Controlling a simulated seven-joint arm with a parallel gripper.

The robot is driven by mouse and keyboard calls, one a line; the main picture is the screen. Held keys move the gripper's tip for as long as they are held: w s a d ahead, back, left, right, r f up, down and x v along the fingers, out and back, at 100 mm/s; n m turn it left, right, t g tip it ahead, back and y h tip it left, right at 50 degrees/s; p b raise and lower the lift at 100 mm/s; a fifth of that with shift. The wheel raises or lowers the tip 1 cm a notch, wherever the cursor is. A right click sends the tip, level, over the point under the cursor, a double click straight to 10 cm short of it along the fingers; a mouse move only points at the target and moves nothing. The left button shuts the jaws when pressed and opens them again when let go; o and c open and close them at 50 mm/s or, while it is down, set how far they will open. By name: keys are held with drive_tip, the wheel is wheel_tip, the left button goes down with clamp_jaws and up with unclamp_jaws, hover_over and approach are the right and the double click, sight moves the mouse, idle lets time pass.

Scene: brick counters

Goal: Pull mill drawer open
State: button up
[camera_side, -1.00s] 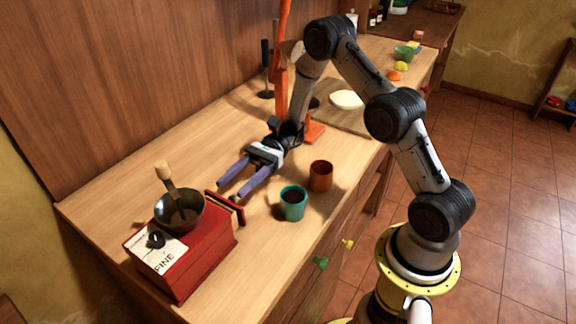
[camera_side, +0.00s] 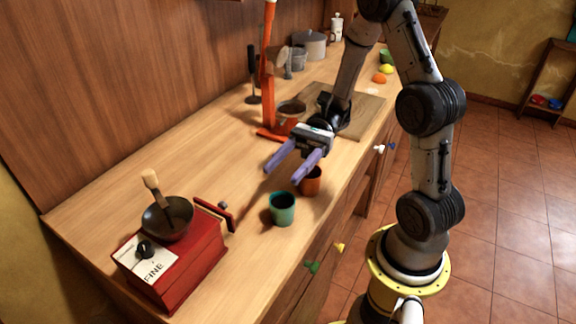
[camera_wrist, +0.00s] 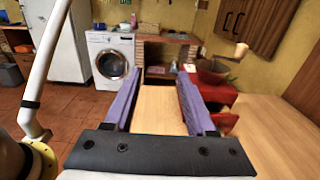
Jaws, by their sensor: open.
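The red mill (camera_side: 178,262) stands at the near left of the counter, with a dark bowl, a wooden-knobbed crank and a "FINE" label on top.
A teal cup (camera_side: 283,211) and a brown cup (camera_side: 311,184) stand near the front edge, close below my gripper. An orange stand (camera_side: 268,85) and a wooden board (camera_side: 366,117) are farther back. The counter's middle left is clear.

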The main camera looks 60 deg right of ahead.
idle(0.3)
drive_tip(key=w+d+f+h, duration=0.2)
drive_tip(key=w+d+f, duration=0.1)
drive_tip(key=w+d, duration=0.3)
drive_tip(key=w+d+f+h, duration=0.3)
drive_tip(key=w+f, duration=0.1)
drive_tip(key=w, duration=0.4)
drive_tip(key=x, duration=1.3)
drive_tip(key=shift+s+a+r, duration=0.15)
drive_tip(key=shift+s+r, duration=0.05)
drive_tip(key=shift+c, duration=0.3)
clamp_jaws()
drive_tip(key=shift+y, duration=0.3)
